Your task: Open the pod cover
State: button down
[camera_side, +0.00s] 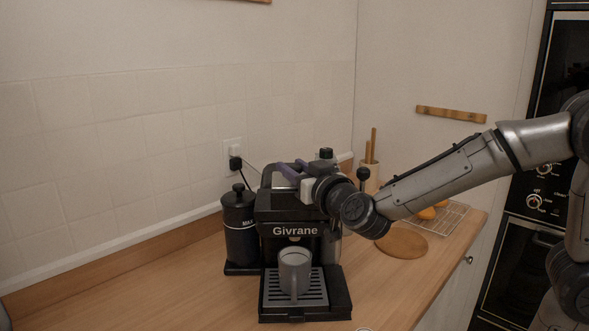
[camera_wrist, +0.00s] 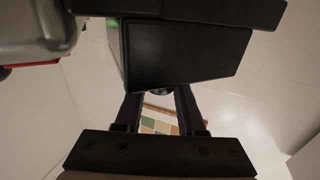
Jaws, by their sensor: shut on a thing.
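The black Givrane coffee machine (camera_side: 295,232) stands on the wooden counter, a grey mug (camera_side: 294,270) on its drip tray. My gripper (camera_side: 290,169) reaches in from the right over the top of the machine, its purple fingers pointing left. In the wrist view, the two dark fingers (camera_wrist: 160,95) run up to a black block (camera_wrist: 185,55), the pod cover, and are shut on it. The fingertips are hidden behind this block. My wrist hides part of the machine's top in the side view, so I cannot tell how far the cover is raised.
A black canister (camera_side: 239,225) stands close on the machine's left, with a plug and cord at the wall behind. A round wooden board (camera_side: 402,243) and a wire rack (camera_side: 446,220) lie to the right. The counter's front left is clear.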

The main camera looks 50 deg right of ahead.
aim_at(299, 166)
jog(key=shift+w+d, duration=1.15)
jog(key=c, duration=0.5)
grip_release()
jog(key=v, duration=1.4)
jog(key=shift+c, duration=0.3)
